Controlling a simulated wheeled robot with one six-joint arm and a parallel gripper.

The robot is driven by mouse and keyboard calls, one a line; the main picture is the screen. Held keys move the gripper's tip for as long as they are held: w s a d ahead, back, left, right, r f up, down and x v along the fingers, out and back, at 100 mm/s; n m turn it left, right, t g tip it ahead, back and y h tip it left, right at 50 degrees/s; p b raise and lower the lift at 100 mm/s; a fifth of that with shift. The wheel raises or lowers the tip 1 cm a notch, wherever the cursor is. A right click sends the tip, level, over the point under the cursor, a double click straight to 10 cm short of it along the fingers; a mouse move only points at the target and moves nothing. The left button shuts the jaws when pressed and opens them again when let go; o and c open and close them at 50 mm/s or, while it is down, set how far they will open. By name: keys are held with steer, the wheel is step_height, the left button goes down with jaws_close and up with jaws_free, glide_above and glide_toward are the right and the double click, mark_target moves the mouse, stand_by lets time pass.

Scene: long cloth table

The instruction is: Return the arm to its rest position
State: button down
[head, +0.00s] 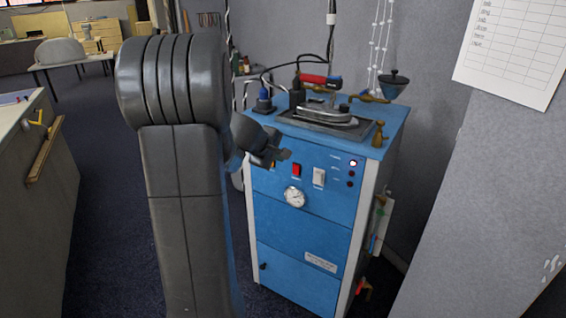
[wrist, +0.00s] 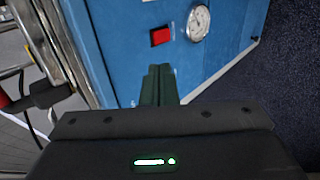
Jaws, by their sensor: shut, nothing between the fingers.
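My gripper (head: 284,155) shows in the head view at the end of my dark arm, in front of the upper left part of a blue cabinet's front. In the wrist view, my gripper (wrist: 159,72) has its fingers together with nothing between them. It points toward the blue cabinet front, near a red switch (wrist: 160,37). I cannot tell the exact gap to the panel. My large arm link hides part of the room behind it in the head view.
The blue cabinet (head: 300,235) carries an iron (head: 328,110) on its top. A pressure gauge (head: 295,197) and a white switch (head: 319,177) are on its front. A counter (head: 35,190) stands at left, a grey wall (head: 480,170) at right.

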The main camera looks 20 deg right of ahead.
steer(key=shift+s+a+r, duration=0.25)
steer(key=shift+a+r, duration=0.1)
steer(key=shift+r, duration=0.25)
steer(key=shift+f, duration=0.1)
